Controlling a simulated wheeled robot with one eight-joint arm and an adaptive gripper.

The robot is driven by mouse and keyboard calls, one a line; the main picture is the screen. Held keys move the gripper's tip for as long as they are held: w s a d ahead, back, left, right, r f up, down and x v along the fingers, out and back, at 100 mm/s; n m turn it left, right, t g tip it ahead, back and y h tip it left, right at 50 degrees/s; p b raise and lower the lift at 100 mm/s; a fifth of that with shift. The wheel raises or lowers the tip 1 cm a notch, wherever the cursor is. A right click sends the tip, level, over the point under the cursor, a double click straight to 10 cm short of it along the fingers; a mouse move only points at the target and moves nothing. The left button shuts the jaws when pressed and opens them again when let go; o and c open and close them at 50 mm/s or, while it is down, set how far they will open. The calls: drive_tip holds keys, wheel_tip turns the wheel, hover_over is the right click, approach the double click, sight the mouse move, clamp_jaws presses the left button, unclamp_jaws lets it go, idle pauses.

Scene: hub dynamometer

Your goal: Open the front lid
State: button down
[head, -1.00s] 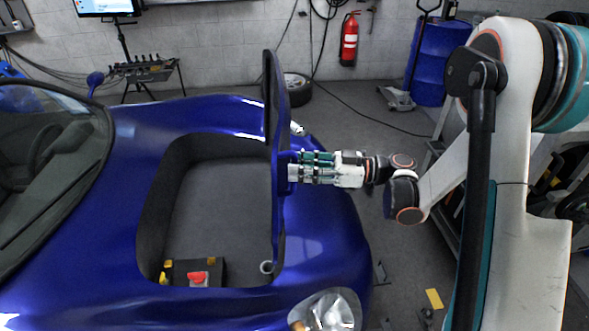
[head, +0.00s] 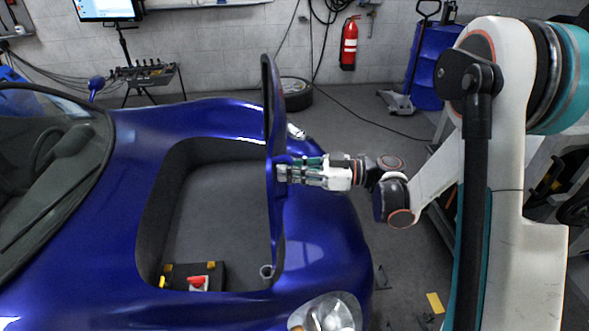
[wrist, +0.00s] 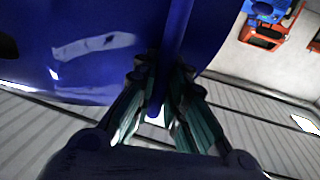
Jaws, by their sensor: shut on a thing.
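The front lid (head: 275,110) of the blue car stands raised, close to upright, along the right side of the open front compartment (head: 225,205). My gripper (head: 284,173) is at the lid's outer face, on the right of it, and its fingers are shut on part of the lid. In the wrist view, the two fingers (wrist: 156,112) close around a narrow blue piece of the lid (wrist: 176,40). The exact gripped part is hidden between the fingers.
In the compartment lie a black box with a red button (head: 197,282) and a small round cup-like part (head: 267,271). A headlight (head: 330,312) is at the car's front. A fire extinguisher (head: 349,43), a tire (head: 296,93) and a blue barrel (head: 428,65) stand behind.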

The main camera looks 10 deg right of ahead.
drive_tip(key=a+f+h+p, duration=0.1)
drive_tip(key=a+h, duration=0.1)
drive_tip(key=a, duration=0.9)
drive_tip(key=shift+f+g+h+p, duration=0.15)
drive_tip(key=shift+g+h+p, duration=0.15)
drive_tip(key=c, duration=1.6)
unclamp_jaws()
drive_tip(key=shift+d, duration=0.15)
drive_tip(key=v, duration=1)
drive_tip(key=shift+d, duration=0.35)
drive_tip(key=shift+s+d+r, duration=0.25)
drive_tip(key=shift+d, duration=0.25)
